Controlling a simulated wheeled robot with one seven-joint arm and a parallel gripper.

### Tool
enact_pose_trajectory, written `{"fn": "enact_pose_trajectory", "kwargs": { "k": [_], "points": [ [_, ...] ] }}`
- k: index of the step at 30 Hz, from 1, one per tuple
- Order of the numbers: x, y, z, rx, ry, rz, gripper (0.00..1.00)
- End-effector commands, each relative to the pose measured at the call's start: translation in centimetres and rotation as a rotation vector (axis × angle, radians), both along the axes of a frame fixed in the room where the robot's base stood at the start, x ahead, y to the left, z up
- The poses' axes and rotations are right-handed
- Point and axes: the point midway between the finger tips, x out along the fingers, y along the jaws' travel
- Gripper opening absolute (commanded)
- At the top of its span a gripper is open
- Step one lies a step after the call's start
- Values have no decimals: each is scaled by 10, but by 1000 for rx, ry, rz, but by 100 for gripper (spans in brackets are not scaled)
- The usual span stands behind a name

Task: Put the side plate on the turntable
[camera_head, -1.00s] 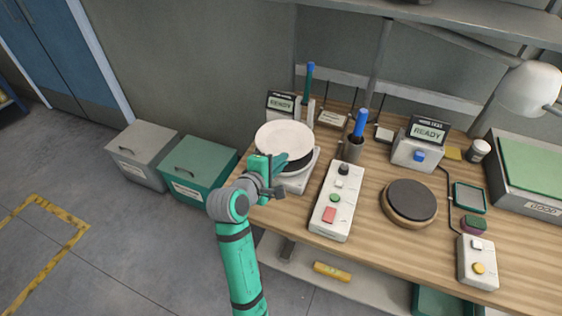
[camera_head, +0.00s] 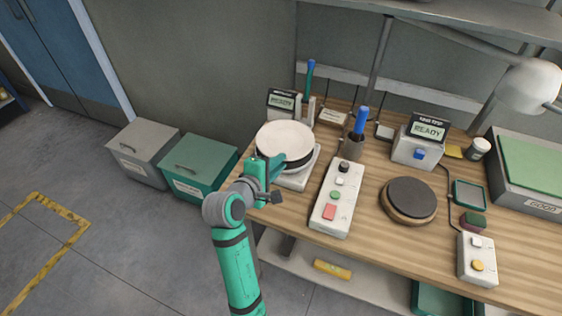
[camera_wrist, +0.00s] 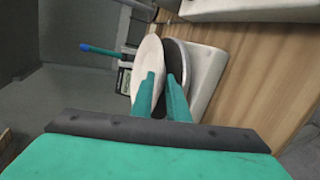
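The side plate (camera_head: 284,137) is white and round. In the wrist view the plate (camera_wrist: 147,72) shows nearly edge-on, next to the black disc (camera_wrist: 176,65). My gripper (camera_head: 280,167) is at the near side of the plate. Whether a fingertip touches the plate's rim is hard to tell.
A white button box (camera_head: 338,199) stands just right of the white base. A dark disc on a wooden base (camera_head: 408,200) lies further right. Grey and green bins (camera_head: 198,168) stand on the floor left.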

Motion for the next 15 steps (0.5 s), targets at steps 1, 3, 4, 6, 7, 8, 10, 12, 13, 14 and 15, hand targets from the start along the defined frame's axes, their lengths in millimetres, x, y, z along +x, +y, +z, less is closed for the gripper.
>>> {"fn": "enact_pose_trajectory", "kwargs": {
  "k": [1, 3, 4, 6, 7, 8, 10, 12, 13, 14, 15],
  "points": [
    [-8, 4, 3, 0, -2, 3, 14],
    [-20, 10, 9, 0, -2, 2, 14],
    [-25, 12, 11, 1, -2, 3, 14],
    [-38, 18, 17, 1, -3, 4, 14],
    [-43, 20, 19, 0, -2, 3, 14],
    [-48, 22, 21, 2, -2, 4, 14],
    [-58, 27, 25, 0, -2, 2, 14],
    [-68, 31, 29, 1, -1, 3, 14],
    [-71, 33, 30, 0, -1, 4, 14],
    [-74, 34, 32, 0, -1, 3, 14],
    [-78, 35, 33, 0, -1, 1, 14]
  ]
}}
